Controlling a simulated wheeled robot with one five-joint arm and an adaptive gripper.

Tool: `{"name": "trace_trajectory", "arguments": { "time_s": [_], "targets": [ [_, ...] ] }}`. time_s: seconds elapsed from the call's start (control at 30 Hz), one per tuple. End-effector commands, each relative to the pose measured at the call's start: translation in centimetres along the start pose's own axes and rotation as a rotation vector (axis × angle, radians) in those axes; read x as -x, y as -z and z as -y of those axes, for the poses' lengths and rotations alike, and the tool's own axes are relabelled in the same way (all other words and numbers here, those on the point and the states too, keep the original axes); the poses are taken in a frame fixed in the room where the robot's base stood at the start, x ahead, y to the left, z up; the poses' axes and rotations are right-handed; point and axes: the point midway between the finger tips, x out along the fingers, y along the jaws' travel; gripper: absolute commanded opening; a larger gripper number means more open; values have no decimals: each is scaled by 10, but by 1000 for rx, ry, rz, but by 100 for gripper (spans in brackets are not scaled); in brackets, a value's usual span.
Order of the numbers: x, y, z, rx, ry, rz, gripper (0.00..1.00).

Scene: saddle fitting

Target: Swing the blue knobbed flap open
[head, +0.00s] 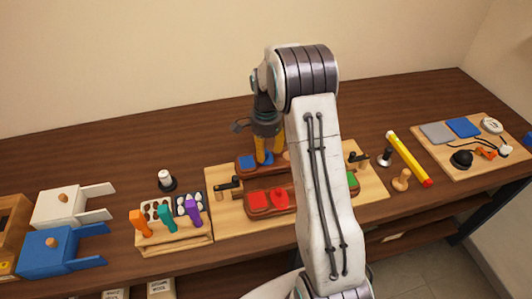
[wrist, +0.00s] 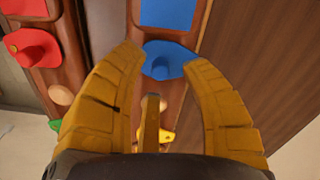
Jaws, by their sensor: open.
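The blue knobbed flap (wrist: 165,62) shows between my fingertips in the wrist view, with a rounded knob on it. It lies on a brown wooden block, below a flat blue square (wrist: 168,12). My gripper (wrist: 163,57) is open, one yellow finger on each side of the flap; I cannot tell whether they touch it. In the head view my gripper (head: 265,152) points down at the rear brown block (head: 243,170), and my arm hides much of that block. A bit of blue (head: 264,159) shows at the fingertips.
A front block holds red pieces (head: 258,199), one knobbed. A yellow piece (wrist: 155,135) lies beyond my palm. Black toggle clamps (head: 228,188) stand on the light board (head: 222,218). A tool rack (head: 172,222) stands left and a yellow-red bar (head: 408,158) lies right.

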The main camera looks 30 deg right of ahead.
Motion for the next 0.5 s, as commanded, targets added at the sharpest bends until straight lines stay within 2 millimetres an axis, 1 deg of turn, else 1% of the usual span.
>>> {"name": "trace_trajectory", "arguments": {
  "time_s": [0.1,0.2,0.5],
  "targets": [
    [-11,0,0,1,-2,1,42],
    [-17,0,0,1,-1,0,42],
    [-22,0,0,1,0,0,42]
  ]
}}
